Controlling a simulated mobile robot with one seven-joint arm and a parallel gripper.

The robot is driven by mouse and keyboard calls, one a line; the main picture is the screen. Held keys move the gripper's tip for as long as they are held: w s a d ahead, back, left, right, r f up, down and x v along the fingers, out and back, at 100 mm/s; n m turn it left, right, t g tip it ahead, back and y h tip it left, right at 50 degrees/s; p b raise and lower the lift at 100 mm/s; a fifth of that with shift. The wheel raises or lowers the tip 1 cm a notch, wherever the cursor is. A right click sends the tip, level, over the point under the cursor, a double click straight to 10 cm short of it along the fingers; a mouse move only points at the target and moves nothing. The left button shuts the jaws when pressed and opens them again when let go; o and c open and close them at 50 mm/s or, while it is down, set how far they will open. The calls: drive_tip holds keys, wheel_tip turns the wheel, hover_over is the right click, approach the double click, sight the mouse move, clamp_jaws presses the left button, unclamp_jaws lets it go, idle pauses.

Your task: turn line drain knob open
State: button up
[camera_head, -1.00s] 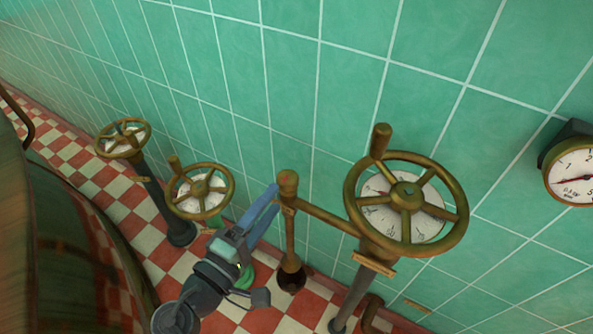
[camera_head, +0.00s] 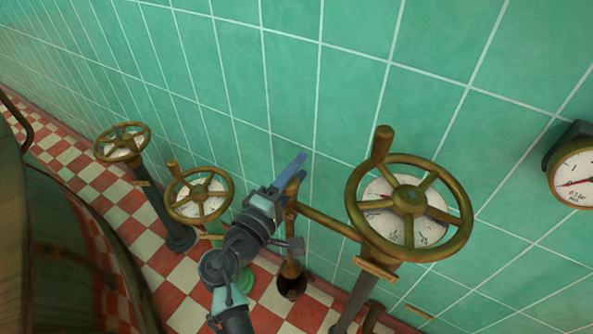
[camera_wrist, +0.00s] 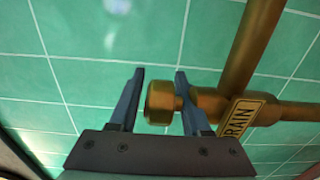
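The drain knob (camera_wrist: 160,103) is a short brass cylinder on a brass stem, beside a plate (camera_wrist: 240,117) whose visible letters read "RAIN". In the wrist view my gripper (camera_wrist: 158,75) is open, with its blue fingers on either side of the knob. A gap shows between the left finger and the knob; the right finger is close to the knob's stem side, and contact cannot be told. In the head view my gripper (camera_head: 298,170) is at the top of the short brass standpipe (camera_head: 290,250) and hides the knob there.
A large brass handwheel (camera_head: 408,202) over a dial stands right of my gripper, joined by a brass pipe (camera_head: 328,220). Smaller handwheels (camera_head: 199,194) (camera_head: 122,142) stand left. A gauge (camera_head: 575,180) is on the green tiled wall. A large dark vessel (camera_head: 70,250) stands at left.

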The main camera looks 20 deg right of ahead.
clamp_jaws()
drive_tip(key=shift+t, duration=0.3)
drive_tip(key=shift+w+a+n+t+y+p, duration=0.2)
drive_tip(key=shift+a+n+t+y+p, duration=0.55)
drive_tip(key=shift+n+y+p, duration=1.85)
drive_tip(key=shift+w+a+n+t+y+p, duration=0.25)
drive_tip(key=shift+n+t+y+p, duration=1.25)
drive_tip(key=shift+y, duration=2.15)
drive_tip(key=shift+w+a+n+t+y+p, duration=0.1)
drive_tip(key=shift+a+n+t+y+p, duration=0.8)
drive_tip(key=shift+n+y, duration=2)
drive_tip(key=shift+d+g+y+p, duration=0.25)
drive_tip(key=shift+y+p, duration=0.05)
drive_tip(key=shift+y, duration=0.15)
drive_tip(key=shift+o, duration=1.4)
unclamp_jaws()
